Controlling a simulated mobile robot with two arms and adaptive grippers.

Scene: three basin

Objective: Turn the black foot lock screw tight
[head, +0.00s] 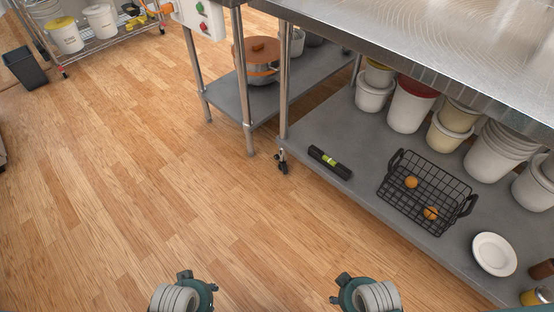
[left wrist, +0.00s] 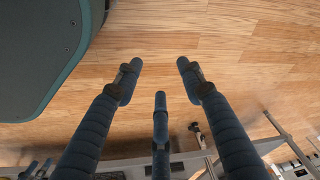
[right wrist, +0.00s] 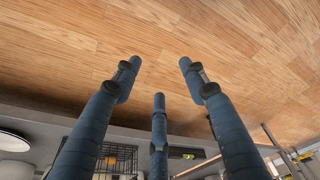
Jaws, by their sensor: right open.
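The black foot (head: 283,162) with its small lock screw sits at the bottom of the steel table's near corner leg, on the wood floor. The screw is too small to make out clearly. What looks like the same foot shows small in the left wrist view (left wrist: 196,129), beyond the fingers. My left gripper (left wrist: 160,75) has its blue fingers spread and empty. My right gripper (right wrist: 160,75) is also spread and empty. Both are apart from the foot. In the head view only my wrist parts show at the bottom edge, well short of the table.
The table's lower shelf (head: 330,178) holds a black level (head: 329,162), a wire basket (head: 399,215) with oranges, a white plate (head: 494,254) and several tubs. A second shelf (head: 226,91) holds an orange-lidded pot (head: 258,72). The wood floor (head: 130,170) at left is clear.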

